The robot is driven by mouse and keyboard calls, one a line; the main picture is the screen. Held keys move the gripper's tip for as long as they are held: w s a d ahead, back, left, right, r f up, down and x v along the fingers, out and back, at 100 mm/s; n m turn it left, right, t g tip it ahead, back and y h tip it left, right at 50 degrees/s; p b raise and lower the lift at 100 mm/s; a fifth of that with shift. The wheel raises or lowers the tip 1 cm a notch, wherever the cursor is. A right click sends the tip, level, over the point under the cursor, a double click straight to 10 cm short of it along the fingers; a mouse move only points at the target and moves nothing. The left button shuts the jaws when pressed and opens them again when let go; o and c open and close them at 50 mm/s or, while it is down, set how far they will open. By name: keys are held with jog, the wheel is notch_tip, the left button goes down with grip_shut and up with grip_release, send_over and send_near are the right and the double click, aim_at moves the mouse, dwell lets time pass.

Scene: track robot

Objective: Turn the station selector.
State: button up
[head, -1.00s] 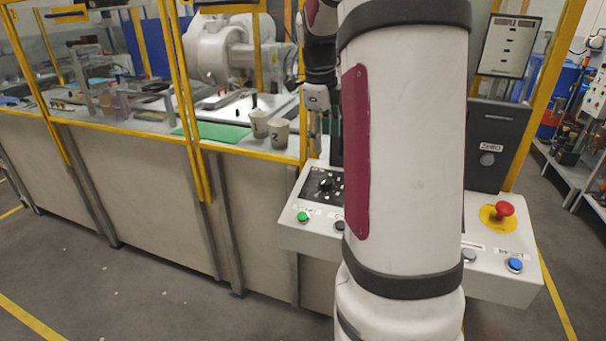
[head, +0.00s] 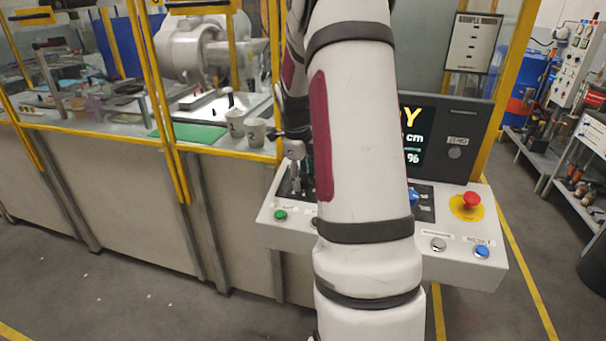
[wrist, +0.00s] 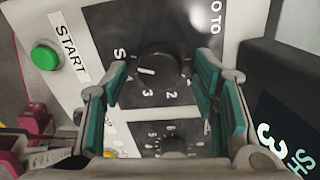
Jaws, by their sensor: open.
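The station selector (wrist: 158,72) is a round black knob with a white pointer line on a black plate, with the numbers 2 and 3 beside it in the wrist view. My gripper (wrist: 162,92) is open, with its teal-padded fingers on the left and right of the knob. I cannot tell whether the pads touch it. In the head view my gripper (head: 297,178) is over the left part of the control panel, and my arm hides part of the panel. The selector cannot be made out clearly there.
A second dial (wrist: 172,140) lies below the selector in the wrist view. A green START button (wrist: 46,57) is at upper left. On the panel (head: 455,262) are a red emergency stop (head: 472,199) and a blue button (head: 481,251). A dark screen (head: 418,150) stands behind.

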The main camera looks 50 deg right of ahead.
jog(key=c, duration=1.2)
